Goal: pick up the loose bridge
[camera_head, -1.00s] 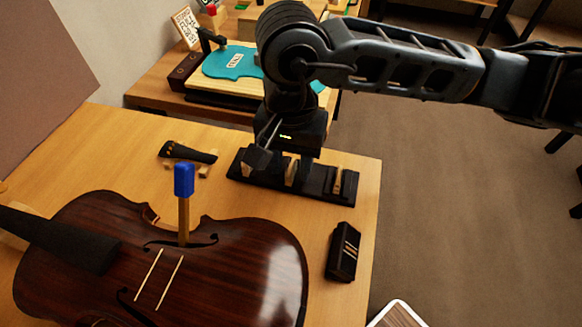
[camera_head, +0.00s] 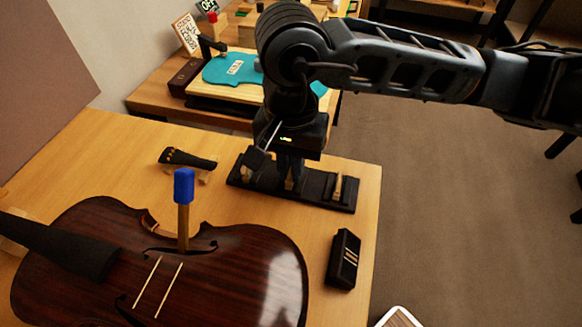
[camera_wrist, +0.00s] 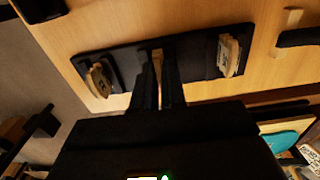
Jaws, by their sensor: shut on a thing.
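A black rack (camera_head: 315,186) holds three pale wooden bridges in a row on the bench, and the rack also shows in the wrist view (camera_wrist: 125,62). My gripper (camera_head: 290,181) points down over the rack's middle. In the wrist view its two fingers (camera_wrist: 158,76) are shut on the middle bridge (camera_wrist: 157,56), which is mostly hidden between them. The bridge appears to be still at the rack; I cannot tell whether it is lifted. The other bridges stand apart from the fingers at the rack's left end (camera_head: 247,172) and right end (camera_head: 337,187).
A brown violin (camera_head: 245,262) lies in front, with a blue-topped wooden stick (camera_head: 183,186) upright by it. A black tailpiece (camera_head: 187,158) rests on small supports left of the rack. A black block (camera_head: 343,258) lies near the bench's right edge. Another bench stands behind.

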